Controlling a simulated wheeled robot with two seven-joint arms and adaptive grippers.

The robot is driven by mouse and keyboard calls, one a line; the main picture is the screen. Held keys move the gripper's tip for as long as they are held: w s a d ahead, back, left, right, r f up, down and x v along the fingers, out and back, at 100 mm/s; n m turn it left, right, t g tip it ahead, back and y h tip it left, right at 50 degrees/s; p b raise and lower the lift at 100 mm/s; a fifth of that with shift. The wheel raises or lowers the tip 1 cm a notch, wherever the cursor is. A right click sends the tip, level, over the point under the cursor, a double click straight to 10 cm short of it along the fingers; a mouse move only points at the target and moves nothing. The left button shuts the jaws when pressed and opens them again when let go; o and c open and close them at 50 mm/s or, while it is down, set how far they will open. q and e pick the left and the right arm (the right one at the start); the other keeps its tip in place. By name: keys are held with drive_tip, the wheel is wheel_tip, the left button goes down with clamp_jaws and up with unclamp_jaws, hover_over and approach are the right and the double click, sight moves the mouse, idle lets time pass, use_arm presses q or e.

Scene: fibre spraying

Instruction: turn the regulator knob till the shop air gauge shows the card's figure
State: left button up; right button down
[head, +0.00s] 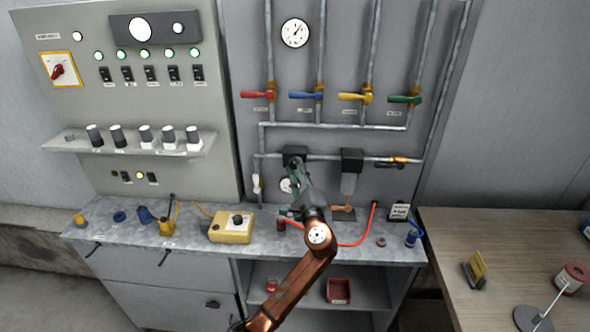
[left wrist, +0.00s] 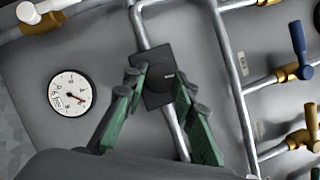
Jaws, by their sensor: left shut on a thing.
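My left gripper (head: 297,170) reaches up to the regulator (head: 295,151), a black block on the grey pipe. In the left wrist view, its green fingers (left wrist: 162,92) are shut on the dark regulator knob (left wrist: 160,77), one on each side. A round white gauge (left wrist: 70,93) with a red needle is beside the regulator there; the needle points to the lower right, its figures too small to read surely. In the head view this gauge (head: 286,185) is below the regulator, partly covered by the gripper. A white card (head: 398,211) stands at the bench's right end; its writing is unreadable. My right gripper is not in view.
A larger gauge (head: 295,33) is high on the panel. Red (head: 257,95), blue (head: 305,96), yellow and green valve handles are above the regulator. A white-handled valve (head: 257,183) is left of it. A red hose (head: 357,241) and a yellow box (head: 231,227) lie on the bench.

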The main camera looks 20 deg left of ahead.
use_arm(q)
drive_tip(key=shift+n+g, duration=0.3)
drive_tip(key=shift+n, duration=0.4)
drive_tip(key=o, duration=1.1)
drive_tip(key=shift+o, duration=0.3)
drive_tip(key=v, duration=1.2)
drive_tip(key=shift+d, duration=0.15)
